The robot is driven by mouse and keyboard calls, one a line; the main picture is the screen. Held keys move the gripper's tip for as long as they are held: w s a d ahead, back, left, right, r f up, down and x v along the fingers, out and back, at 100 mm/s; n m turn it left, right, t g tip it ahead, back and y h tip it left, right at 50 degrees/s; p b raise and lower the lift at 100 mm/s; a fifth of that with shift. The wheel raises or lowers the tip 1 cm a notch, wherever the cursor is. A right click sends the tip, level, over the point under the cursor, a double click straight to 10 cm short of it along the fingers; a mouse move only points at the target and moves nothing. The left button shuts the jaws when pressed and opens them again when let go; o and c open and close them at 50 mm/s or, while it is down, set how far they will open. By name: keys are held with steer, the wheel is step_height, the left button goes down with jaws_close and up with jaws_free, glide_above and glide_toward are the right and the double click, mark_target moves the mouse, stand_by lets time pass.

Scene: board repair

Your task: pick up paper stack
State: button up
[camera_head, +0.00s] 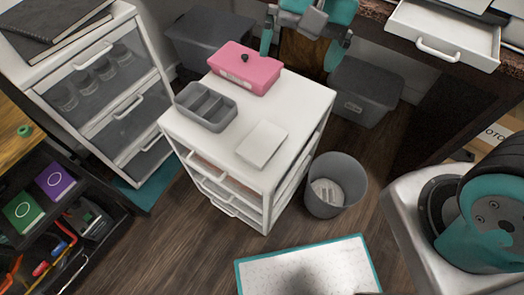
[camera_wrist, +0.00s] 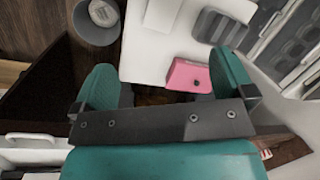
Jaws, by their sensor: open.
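The paper stack (camera_head: 262,144) is a flat white block lying on the front right part of the white drawer cabinet's top (camera_head: 300,97). In the wrist view the stack (camera_wrist: 162,14) shows at the top edge, pale against the white top. My gripper (camera_head: 302,53) is at the back, behind the cabinet and the pink box, apart from the stack. In the wrist view its two teal fingers (camera_wrist: 165,80) stand wide apart with nothing held between them.
A pink lidded box (camera_head: 246,68) and a grey divided tray (camera_head: 206,106) share the cabinet top. A grey waste bin (camera_head: 336,184) stands right of the cabinet. Dark bins (camera_head: 362,92) stand behind. An open white drawer (camera_head: 443,32) juts out at upper right.

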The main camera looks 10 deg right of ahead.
steer(key=w+a+f+m+h+b, duration=0.1)
steer(key=w+a+f+m+b, duration=0.15)
steer(key=f, duration=0.35)
steer(key=w+a+f+m+b, duration=0.1)
steer(key=w+f+m+b, duration=0.2)
steer(key=f, duration=0.4)
steer(key=b, duration=0.1)
glide_above(262, 141)
steer(key=shift+m, duration=0.45)
steer(key=f, duration=0.7)
steer(key=w+f, duration=0.1)
steer(key=f, duration=0.2)
steer(key=shift+d+f, duration=0.4)
steer(key=f, duration=0.2)
steer(key=f+b, duration=0.1)
steer(key=s+f, duration=0.1)
steer(key=f, duration=0.1)
steer(key=shift+a+f+b, duration=0.3)
steer(key=shift+f, duration=0.05)
steer(key=c, duration=0.7)
steer(key=shift+r, duration=0.15)
